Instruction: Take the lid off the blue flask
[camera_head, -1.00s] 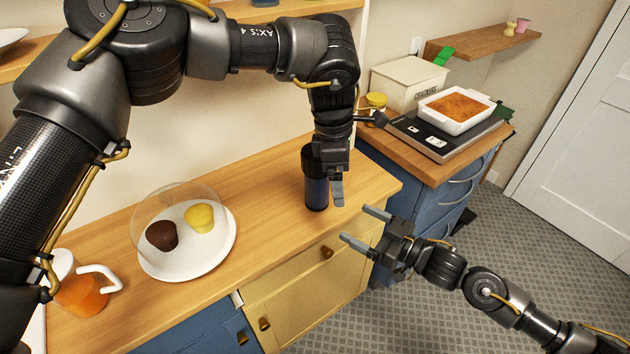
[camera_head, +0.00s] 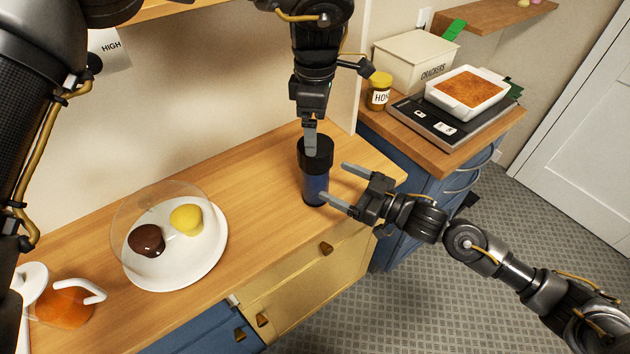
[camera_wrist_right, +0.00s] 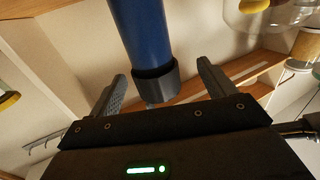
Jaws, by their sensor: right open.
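The blue flask (camera_head: 315,187) stands upright on the wooden counter near its right end, with its black lid (camera_head: 320,158) on top. In the right wrist view the flask's blue body (camera_wrist_right: 140,35) and black end (camera_wrist_right: 156,86) appear between my finger lines. My right gripper (camera_head: 333,183) is open and empty, its fingers pointing left at the flask, one tip close to the blue body. My left gripper (camera_head: 310,138) comes down from above with a grey finger in front of the lid; its other finger is not clear, so I cannot tell its opening or contact.
A white plate (camera_head: 180,278) with two cupcakes under a clear dome (camera_head: 125,215) stands left of the flask. An orange jug (camera_head: 65,307) is at lower left. A honey jar (camera_head: 379,92), crackers box (camera_head: 408,70) and baking dish (camera_head: 465,103) on a scale sit at back right.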

